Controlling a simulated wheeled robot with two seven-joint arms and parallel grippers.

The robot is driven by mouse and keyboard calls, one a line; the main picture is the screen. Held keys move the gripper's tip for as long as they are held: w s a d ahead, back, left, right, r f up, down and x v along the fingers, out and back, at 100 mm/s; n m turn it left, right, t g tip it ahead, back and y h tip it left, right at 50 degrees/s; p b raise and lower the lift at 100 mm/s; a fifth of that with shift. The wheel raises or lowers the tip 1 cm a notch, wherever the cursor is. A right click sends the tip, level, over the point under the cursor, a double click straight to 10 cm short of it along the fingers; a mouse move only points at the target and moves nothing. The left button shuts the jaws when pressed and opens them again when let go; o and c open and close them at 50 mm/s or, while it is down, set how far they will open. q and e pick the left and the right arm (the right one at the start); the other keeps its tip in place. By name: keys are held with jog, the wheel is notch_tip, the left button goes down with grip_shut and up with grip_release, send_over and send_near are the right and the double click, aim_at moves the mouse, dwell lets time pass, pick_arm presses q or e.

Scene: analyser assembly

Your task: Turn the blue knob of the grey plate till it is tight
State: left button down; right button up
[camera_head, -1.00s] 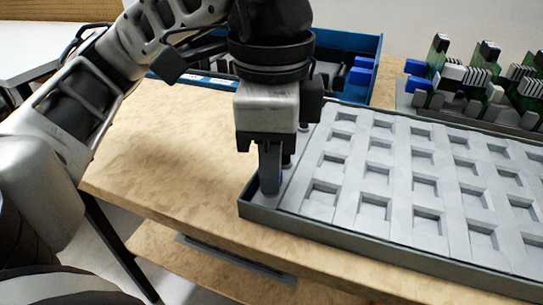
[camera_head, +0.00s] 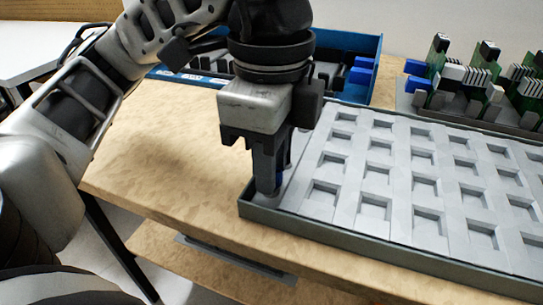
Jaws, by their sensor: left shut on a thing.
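The grey plate (camera_head: 420,180) with rows of square pockets lies in a dark-rimmed tray on the wooden table. My left gripper (camera_head: 271,188) points straight down at the plate's near left corner. The rest of the knob is hidden by the fingers. My right gripper is not in view.
A blue bin (camera_head: 355,80) with dark and blue parts stands behind my left gripper. A rack of green circuit boards (camera_head: 455,75) stands at the back right. The wooden table (camera_head: 160,150) is bare to the left of the plate.

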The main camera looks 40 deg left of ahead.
pick_arm(q)
jog(key=c, duration=1.2)
grip_release()
jog(key=shift+w+a+r, duration=0.1)
jog(key=shift+w+r, duration=0.05)
jog(key=shift+r, duration=0.1)
notch_tip(320, 180, up, 3)
jog(key=shift+f+p, duration=0.2)
jog(key=shift+p, duration=0.55)
notch_tip(320, 180, up, 13)
jog(key=p, duration=0.6)
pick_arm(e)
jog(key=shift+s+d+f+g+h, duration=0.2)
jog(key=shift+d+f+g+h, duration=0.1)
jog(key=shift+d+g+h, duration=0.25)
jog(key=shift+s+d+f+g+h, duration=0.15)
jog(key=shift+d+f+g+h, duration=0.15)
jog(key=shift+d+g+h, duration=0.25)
